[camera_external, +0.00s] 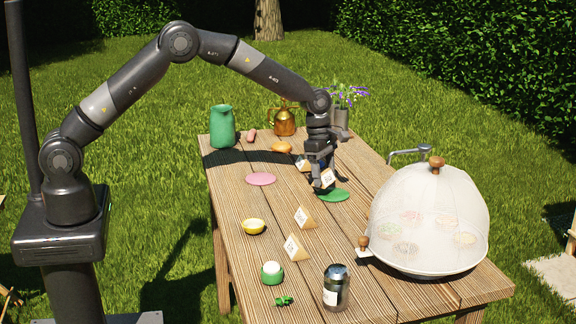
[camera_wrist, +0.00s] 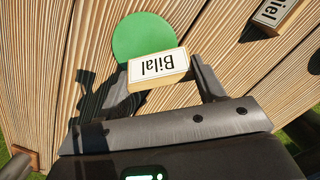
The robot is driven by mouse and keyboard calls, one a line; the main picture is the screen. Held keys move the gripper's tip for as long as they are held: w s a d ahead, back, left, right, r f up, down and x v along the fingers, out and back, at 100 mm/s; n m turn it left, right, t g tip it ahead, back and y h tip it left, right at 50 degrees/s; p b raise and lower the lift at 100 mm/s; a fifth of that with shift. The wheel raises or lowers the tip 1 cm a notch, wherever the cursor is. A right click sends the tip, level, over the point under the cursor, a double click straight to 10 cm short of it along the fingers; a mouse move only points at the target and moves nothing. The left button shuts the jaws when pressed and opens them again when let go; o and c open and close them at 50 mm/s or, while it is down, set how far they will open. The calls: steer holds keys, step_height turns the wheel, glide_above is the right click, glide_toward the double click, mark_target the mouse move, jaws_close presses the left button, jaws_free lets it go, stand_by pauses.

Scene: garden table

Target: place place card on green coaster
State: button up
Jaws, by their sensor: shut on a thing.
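A place card (camera_wrist: 158,67) reading "Bilal" is held between the fingers of my gripper (camera_wrist: 158,80) in the wrist view. It also shows in the external view (camera_external: 327,179). The green coaster (camera_wrist: 140,36) lies flat on the table, just beyond the card in the wrist view, and the card covers part of its near edge. In the external view the green coaster (camera_external: 334,195) lies beneath my gripper (camera_external: 322,182). Whether the card touches the coaster is hard to tell.
A pink coaster (camera_external: 261,179) lies to the left. Other place cards (camera_external: 304,217) stand on the table, one reading "...iel" (camera_wrist: 278,12) near my gripper. A mesh food dome (camera_external: 430,220) stands at right.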

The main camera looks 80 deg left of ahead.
mark_target(323, 183)
steer(key=shift+f, duration=1.65)
steer(key=shift+f, duration=0.2)
steer(key=o, duration=1)
steer(key=shift+r, duration=0.1)
